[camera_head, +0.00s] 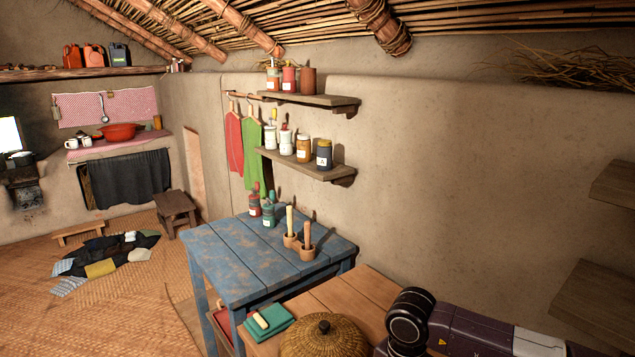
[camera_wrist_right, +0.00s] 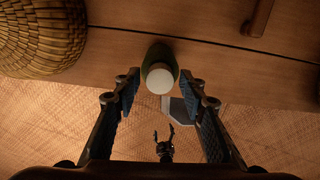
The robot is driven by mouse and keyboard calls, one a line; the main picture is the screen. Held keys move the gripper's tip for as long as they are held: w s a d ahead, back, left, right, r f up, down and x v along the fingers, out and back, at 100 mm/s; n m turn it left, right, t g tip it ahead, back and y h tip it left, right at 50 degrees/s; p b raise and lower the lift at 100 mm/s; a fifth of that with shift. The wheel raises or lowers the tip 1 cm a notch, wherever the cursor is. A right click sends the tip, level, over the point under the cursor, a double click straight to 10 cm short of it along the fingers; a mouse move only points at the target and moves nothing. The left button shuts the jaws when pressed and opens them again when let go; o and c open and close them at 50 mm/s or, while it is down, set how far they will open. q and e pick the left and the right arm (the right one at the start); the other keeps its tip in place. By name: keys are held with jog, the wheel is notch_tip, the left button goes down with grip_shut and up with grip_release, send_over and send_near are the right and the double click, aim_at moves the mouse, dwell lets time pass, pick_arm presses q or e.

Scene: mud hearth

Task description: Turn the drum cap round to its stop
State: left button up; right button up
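A white round cap (camera_wrist_right: 160,78) on a dark green body (camera_wrist_right: 160,53) shows in the right wrist view at the table's edge. I take it for the drum cap, but its full shape is hidden. My right gripper (camera_wrist_right: 162,93) is open, with one finger to each side of the cap and clear gaps between. I see no contact. Below, small and farther off, a dark two-pronged shape (camera_wrist_right: 164,137) looks like my left gripper, its fingers apart and empty. The head view shows neither the cap nor a gripper's fingers.
A blue table (camera_head: 245,262) stands behind, with bottles and a wooden holder. A wooden bar (camera_wrist_right: 258,17) lies near the cap. Wall shelves (camera_head: 308,165) hold jars.

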jog(key=shift+r, duration=0.15)
jog(key=shift+r+p, duration=1.8)
jog(key=shift+r, duration=1.15)
